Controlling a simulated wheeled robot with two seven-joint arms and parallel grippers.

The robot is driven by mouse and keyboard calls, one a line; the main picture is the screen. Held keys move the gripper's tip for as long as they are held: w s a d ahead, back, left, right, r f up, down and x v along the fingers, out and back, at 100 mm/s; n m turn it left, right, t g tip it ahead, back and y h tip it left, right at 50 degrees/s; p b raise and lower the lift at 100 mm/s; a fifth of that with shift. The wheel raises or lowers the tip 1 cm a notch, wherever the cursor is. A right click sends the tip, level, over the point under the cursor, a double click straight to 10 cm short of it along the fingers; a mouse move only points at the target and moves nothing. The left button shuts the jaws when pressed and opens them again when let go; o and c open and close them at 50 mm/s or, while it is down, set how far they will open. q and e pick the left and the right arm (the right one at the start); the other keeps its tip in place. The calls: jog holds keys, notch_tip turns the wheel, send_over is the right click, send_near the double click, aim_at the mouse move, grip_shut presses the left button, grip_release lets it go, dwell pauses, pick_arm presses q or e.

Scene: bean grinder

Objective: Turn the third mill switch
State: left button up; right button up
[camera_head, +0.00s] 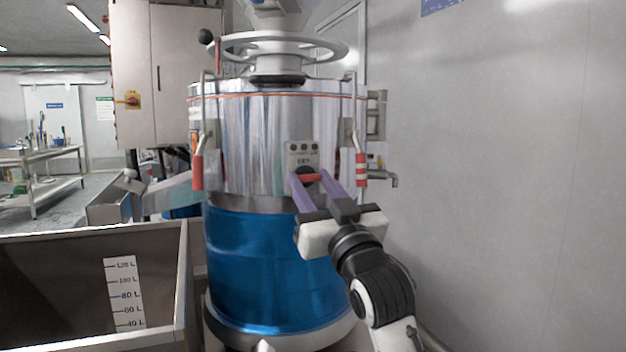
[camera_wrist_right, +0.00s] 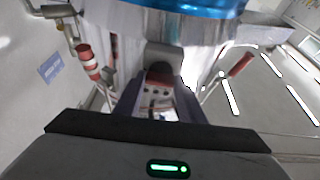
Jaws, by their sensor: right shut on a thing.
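The mill is a shiny steel drum (camera_head: 250,140) over a blue lower body (camera_head: 265,265). On its front is a grey control panel (camera_head: 303,153) with a row of small round knobs or lights along its top. A red-handled switch (camera_head: 311,178) on a dark round base sits at the panel's lower part. My right gripper (camera_head: 313,181) is at this switch, its purple fingers on either side of the red handle and shut on it. In the right wrist view, the panel (camera_wrist_right: 158,95) shows upside down between the fingers, which hide part of the switch. My left gripper is not in view.
Red-and-white clamp handles (camera_head: 361,170) and (camera_head: 197,172) flank the panel. A metal tap (camera_head: 385,178) sticks out to the right. A steel bin with a litre scale (camera_head: 185,290) stands at the front left. A grey wall (camera_head: 500,180) closes off the right side.

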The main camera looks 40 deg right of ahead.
jog(key=shift+f+m, duration=0.1)
jog(key=shift+m, duration=0.4)
jog(key=o, duration=1)
jog(key=shift+o, duration=0.2)
jog(key=v, duration=1)
jog(key=shift+s+a+f, duration=0.1)
